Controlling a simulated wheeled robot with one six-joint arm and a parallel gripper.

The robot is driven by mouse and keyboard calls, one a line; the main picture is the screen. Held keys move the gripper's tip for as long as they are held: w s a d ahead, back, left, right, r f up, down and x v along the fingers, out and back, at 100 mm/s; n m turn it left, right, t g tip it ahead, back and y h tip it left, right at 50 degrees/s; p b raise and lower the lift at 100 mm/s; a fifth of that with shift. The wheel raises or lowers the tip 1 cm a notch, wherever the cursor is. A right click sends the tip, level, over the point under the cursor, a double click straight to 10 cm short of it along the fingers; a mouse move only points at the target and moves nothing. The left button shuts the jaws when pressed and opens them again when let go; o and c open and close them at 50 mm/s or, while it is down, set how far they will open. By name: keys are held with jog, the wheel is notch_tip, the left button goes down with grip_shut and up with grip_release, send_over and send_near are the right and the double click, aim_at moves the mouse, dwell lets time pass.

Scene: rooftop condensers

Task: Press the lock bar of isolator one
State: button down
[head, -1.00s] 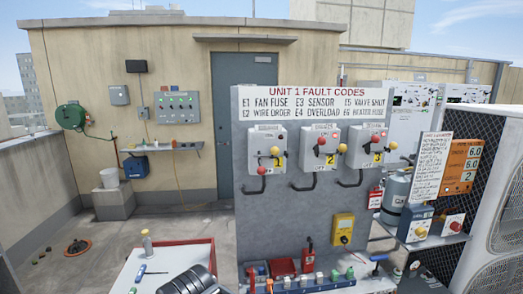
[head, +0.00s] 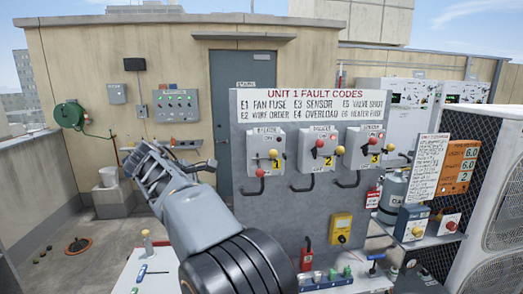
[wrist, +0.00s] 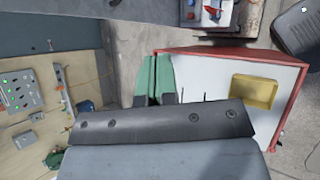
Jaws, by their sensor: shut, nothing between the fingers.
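Isolator one (head: 265,150) is the leftmost of three grey boxes on the grey panel, with a yellow "1" label. I cannot tell for sure which part is the lock bar. My gripper (head: 146,158) is raised left of the panel, clear of isolator one and touching nothing. In the wrist view its green fingers (wrist: 155,72) are together and empty. Isolator one is not clearly seen there.
Isolators two (head: 318,155) and three (head: 365,150) sit to the right. A yellow meter (head: 341,228) hangs lower on the panel. A white-topped bench with a red rim (wrist: 230,50) holds a yellow tray (wrist: 255,92). A green-lit control box (head: 175,106) is on the back wall.

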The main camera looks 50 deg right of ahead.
jog(key=w+d+r+n+g+h+p, duration=0.1)
jog(key=w+d+r+g+h, duration=0.3)
jog(key=d+r+g, duration=0.4)
jog(key=shift+w+d+n, duration=0.15)
jog(key=shift+d+n, duration=0.35)
jog(key=shift+d, duration=0.95)
jog(key=shift+r, duration=0.1)
